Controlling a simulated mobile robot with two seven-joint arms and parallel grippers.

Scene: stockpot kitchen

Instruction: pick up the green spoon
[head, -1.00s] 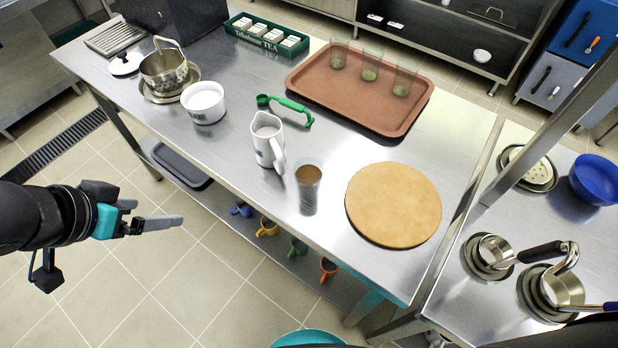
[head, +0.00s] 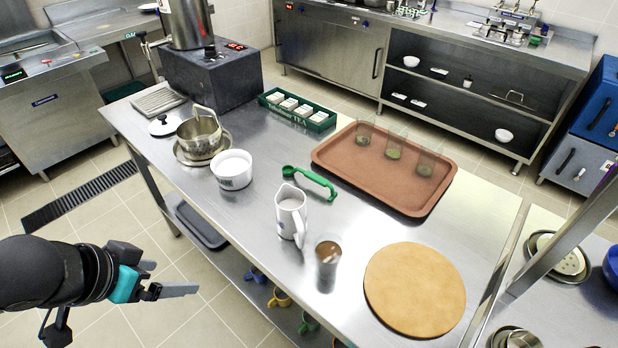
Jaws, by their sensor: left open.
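The green spoon (head: 312,181) lies on the steel table, between the white tub and the brown tray. Its round bowl end points left and its handle runs to the right, just behind the white pitcher. My left gripper (head: 172,283) is open and empty at the lower left, off the table's front side and well apart from the spoon. My right gripper is out of view.
A white pitcher (head: 290,214), a glass with brown contents (head: 327,262) and a white tub (head: 232,172) stand near the spoon. A brown tray (head: 440,200) with several glasses, a round board (head: 413,290), a tea box (head: 296,111) and a pot (head: 199,135) share the table.

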